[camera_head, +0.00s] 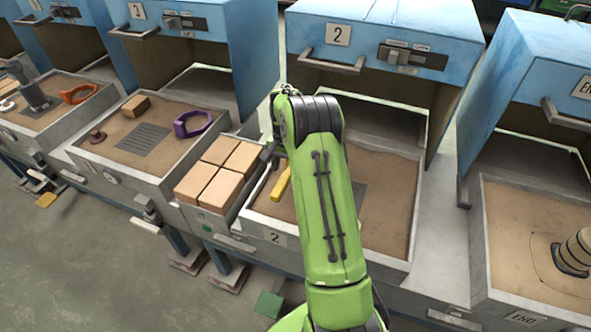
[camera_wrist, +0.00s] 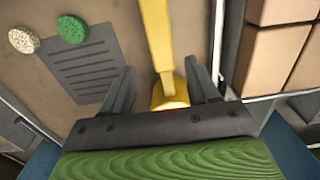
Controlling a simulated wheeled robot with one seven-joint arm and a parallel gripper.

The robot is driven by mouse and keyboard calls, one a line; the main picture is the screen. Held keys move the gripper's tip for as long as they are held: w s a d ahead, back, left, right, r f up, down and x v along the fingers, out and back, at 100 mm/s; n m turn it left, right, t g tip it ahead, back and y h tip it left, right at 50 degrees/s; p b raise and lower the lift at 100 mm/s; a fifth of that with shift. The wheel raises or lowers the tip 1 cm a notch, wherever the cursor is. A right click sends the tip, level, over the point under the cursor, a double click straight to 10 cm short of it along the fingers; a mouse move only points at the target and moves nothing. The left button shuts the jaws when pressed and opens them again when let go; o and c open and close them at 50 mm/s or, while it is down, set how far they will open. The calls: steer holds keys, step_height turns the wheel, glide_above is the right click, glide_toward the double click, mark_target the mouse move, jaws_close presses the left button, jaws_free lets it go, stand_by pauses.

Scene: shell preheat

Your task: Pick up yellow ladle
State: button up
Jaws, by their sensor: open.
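The yellow ladle (camera_head: 281,184) lies in the sand-coloured tray of station 2, partly hidden by my green arm in the head view. In the wrist view, the ladle's handle (camera_wrist: 158,40) runs down from the top edge between the fingers of my gripper (camera_wrist: 161,68). A rounded end with an orange glow shows near the gripper's base. My gripper is open, with one finger on each side of the ladle and gaps visible.
Tan blocks (camera_head: 216,178) stand in a bin left of the tray. In the wrist view, a green disc (camera_wrist: 71,29) and a pale disc (camera_wrist: 23,40) lie by a grey grille (camera_wrist: 82,66). A blue hood (camera_head: 385,25) rises behind the tray.

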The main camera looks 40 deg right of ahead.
mark_target(285, 175)
steer(key=f, duration=0.1)
steer(key=f+b, duration=0.1)
steer(key=f, duration=0.3)
steer(key=shift+w+a+f+b, duration=0.1)
steer(key=shift+w+a+b, duration=0.05)
steer(key=shift+w+b, duration=0.15)
steer(key=shift+s, duration=0.1)
jaws_close()
